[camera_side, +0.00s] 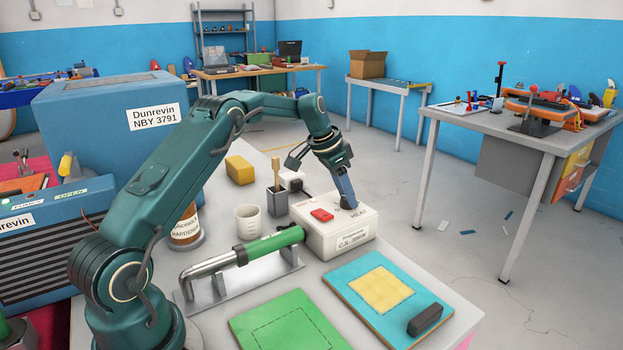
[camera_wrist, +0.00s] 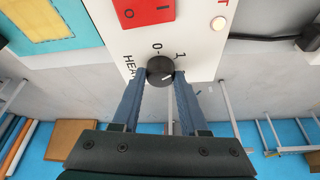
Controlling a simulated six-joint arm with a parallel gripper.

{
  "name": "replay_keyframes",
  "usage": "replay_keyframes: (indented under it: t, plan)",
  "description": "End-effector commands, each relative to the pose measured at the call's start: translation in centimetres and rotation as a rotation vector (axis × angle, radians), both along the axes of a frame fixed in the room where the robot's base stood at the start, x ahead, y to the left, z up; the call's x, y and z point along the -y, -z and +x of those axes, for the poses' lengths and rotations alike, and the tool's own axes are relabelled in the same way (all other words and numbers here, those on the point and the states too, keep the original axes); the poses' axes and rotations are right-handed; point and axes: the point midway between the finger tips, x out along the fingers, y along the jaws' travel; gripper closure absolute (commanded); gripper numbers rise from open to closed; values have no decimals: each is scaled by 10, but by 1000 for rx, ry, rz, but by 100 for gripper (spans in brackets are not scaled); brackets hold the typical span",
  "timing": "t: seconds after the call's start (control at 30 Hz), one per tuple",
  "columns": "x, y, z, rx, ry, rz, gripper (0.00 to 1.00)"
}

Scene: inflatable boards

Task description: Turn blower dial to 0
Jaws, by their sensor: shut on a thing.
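The blower box (camera_side: 335,240) is white and stands on the bench in the side view, with a red rocker switch (camera_side: 321,215) on top. In the wrist view the black round dial (camera_wrist: 160,69) has a short white mark on its lower right part. Printed "0" and "1" marks lie beside the dial, with lettering starting "HEA" on its left. My gripper (camera_side: 347,204) points down onto the box top. In the wrist view my gripper (camera_wrist: 159,75) has one blue finger on each side of the dial and is shut on it. In the side view my fingers mostly hide the dial.
A green-handled metal tool (camera_side: 272,243), a beaker (camera_side: 248,222) and a dark cup with a brush (camera_side: 277,201) stand close to the box. Green (camera_side: 290,325) and blue (camera_side: 360,315) boards lie in front. A small indicator light (camera_wrist: 218,24) is near the switch.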

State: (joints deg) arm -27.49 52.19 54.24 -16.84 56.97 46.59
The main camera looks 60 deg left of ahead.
Motion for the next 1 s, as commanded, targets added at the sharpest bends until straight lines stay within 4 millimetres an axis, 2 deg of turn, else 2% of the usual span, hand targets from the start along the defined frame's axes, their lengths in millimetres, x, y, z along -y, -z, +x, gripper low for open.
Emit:
replay_keyframes:
  t: [0.17,1.0]
  plan:
    - [2,0,0,-1,-102,0,100]
    - [5,-1,2,2,-831,3,100]
